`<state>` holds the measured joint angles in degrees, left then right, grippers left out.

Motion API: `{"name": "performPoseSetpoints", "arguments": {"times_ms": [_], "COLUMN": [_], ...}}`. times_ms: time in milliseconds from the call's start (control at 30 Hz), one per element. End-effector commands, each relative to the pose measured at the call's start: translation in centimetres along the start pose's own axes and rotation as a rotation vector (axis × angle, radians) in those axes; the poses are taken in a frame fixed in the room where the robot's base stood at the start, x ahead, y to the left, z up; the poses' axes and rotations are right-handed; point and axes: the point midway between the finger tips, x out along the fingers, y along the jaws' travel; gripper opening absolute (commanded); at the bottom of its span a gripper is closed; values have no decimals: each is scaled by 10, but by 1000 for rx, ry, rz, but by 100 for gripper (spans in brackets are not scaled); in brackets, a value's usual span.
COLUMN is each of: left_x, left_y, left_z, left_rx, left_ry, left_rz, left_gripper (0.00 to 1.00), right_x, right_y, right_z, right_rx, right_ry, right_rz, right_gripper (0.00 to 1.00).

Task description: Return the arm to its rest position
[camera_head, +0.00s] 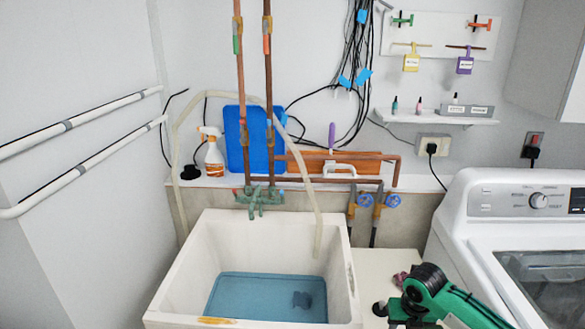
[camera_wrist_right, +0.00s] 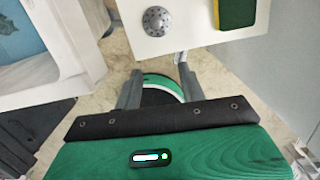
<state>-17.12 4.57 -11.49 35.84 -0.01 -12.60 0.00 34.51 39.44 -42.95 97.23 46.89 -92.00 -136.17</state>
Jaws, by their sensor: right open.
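My right arm (camera_head: 440,295), green with black joints, reaches in from the lower right of the head view, over the area between the sink and the washing machine. My right gripper (camera_wrist_right: 160,72) shows in the wrist view with its two dark fingers apart and nothing held between them. A rounded green, white and black shape lies below the fingers, likely part of my base. My left arm and gripper are not in view.
A washing machine (camera_head: 480,240) stands right.

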Motion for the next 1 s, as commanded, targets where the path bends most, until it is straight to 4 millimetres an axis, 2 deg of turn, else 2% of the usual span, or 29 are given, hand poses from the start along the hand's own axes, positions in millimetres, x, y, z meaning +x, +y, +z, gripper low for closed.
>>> {"name": "performPoseSetpoints", "arguments": {"times_ms": [267,467,567,733,900,1000], "left_x": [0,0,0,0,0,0], "left_y": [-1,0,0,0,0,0], "left_z": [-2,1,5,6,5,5], "left_rx": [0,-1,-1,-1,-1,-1], "left_ry": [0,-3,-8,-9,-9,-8], "left_rz": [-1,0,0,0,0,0], "left_gripper": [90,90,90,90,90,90], "right_x": [15,25,30,33,29,24], "right_y": [28,51,66,87,92,88], "right_z": [-32,-64,-89,-137,-182,-206], "right_rx": [174,376,537,914,1334,1595], "right_ry": [-5,-5,0,21,52,69], "right_rz": [41,85,119,186,237,255], "right_gripper": [41,41,41,41,41,41]}}
